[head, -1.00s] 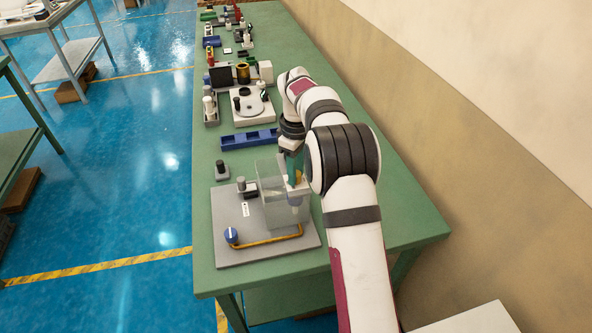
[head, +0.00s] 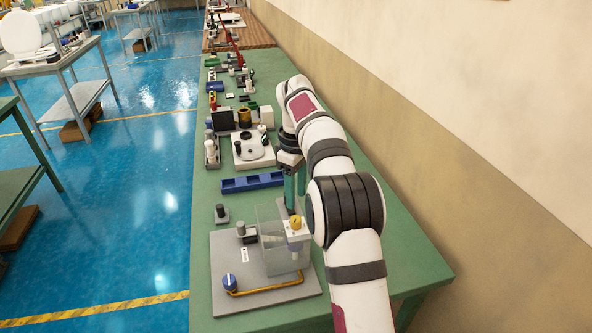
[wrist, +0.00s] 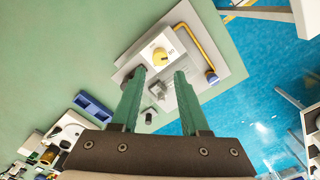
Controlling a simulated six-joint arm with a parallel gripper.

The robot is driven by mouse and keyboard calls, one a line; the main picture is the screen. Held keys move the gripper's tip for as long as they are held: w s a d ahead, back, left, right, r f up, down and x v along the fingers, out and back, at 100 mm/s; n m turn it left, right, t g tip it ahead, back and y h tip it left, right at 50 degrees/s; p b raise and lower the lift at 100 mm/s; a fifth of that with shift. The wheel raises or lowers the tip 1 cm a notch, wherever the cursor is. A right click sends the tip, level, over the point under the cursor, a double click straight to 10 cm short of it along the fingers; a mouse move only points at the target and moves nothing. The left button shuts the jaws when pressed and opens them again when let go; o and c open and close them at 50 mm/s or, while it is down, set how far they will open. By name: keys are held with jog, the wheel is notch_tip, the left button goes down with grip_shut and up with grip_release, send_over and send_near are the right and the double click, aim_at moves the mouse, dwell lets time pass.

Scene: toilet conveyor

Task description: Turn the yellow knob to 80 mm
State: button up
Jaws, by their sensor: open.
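The yellow knob (head: 296,222) sits on a white block at the back right of a grey base plate (head: 228,293), beside a clear tank (head: 271,238). In the wrist view the knob (wrist: 158,54) is seen from above on a white plate with dark markings. The markings are too small to read surely, and the knob's setting cannot be told. My gripper (head: 295,188) has green fingers and is behind the knob in the head view, apart from it. In the wrist view my gripper (wrist: 160,75) is open and empty, its fingers spread below the knob.
A blue knob (head: 229,282) and a yellow pipe (head: 268,288) are on the base plate. A blue tray (head: 252,182) lies farther back, with a white device (head: 252,151) beyond it. Green table is bare at the right.

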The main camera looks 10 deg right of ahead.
notch_tip(320, 180, up, 8)
jog(key=shift+s, duration=0.1)
dwell(0.4)
jog(key=s+a+r+m, duration=0.15)
jog(key=s+m, duration=0.25)
jog(key=s, duration=0.6)
jog(key=s+a+r+m, duration=0.1)
jog(key=s+a+m, duration=0.2)
jog(key=s, duration=0.7)
jog(key=s+a+f+m+y, duration=0.1)
jog(key=s+f+m, duration=0.2)
jog(key=s, duration=0.6)
jog(key=s+a+f+m, duration=0.2)
jog(key=s+f+m, duration=0.2)
jog(key=s+f, duration=0.4)
jog(key=shift+s+f+m+y, duration=0.3)
jog(key=shift+s+y, duration=0.1)
jog(key=shift+s, duration=0.35)
